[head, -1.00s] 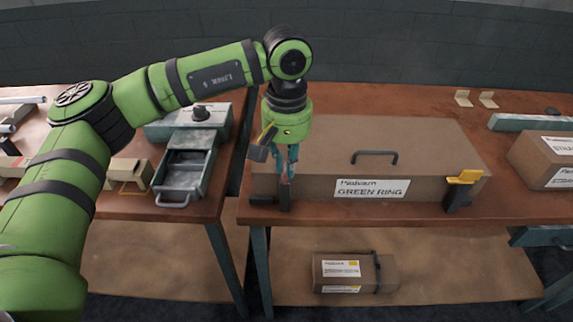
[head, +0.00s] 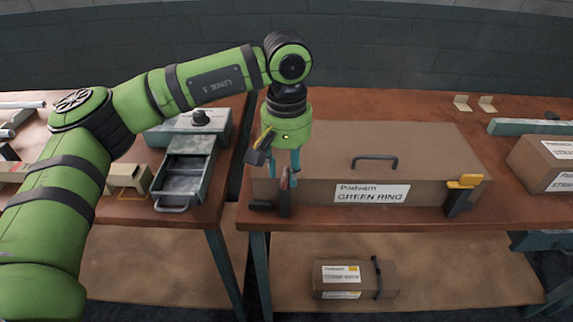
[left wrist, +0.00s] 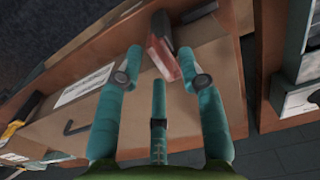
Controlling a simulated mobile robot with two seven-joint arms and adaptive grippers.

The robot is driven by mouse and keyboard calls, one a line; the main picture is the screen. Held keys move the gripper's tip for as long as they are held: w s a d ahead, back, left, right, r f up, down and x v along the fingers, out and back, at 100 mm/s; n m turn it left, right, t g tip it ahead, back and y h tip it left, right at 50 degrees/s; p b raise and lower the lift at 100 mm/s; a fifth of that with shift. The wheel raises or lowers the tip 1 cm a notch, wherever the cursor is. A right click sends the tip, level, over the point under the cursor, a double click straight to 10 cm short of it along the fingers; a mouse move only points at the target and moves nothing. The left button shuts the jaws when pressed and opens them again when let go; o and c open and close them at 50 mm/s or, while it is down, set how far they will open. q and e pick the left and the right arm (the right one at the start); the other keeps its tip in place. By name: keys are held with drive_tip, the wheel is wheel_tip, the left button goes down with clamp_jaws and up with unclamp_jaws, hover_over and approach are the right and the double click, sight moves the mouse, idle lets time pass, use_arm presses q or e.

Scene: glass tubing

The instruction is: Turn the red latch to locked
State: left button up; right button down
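The red latch (head: 285,178) stands upright on a dark mount at the front left corner of the brown case labelled GREEN RING (head: 430,150). My left gripper (head: 284,172) points down over it, its teal fingers spread apart on either side of the latch. In the left wrist view the red latch (left wrist: 164,60) shows beyond the fingertips of the left gripper (left wrist: 161,80), with a gap on both sides; the fingers do not appear to grip it. My right gripper is not in view.
A yellow latch (head: 465,182) sits at the case's front right, and a dark handle (head: 374,161) is on the lid. An open drawer unit (head: 185,172) stands on the left table. A smaller box (head: 352,280) lies on the lower shelf.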

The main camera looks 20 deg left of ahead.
use_arm(q)
wheel_tip(320, 180, up, 12)
idle(0.5)
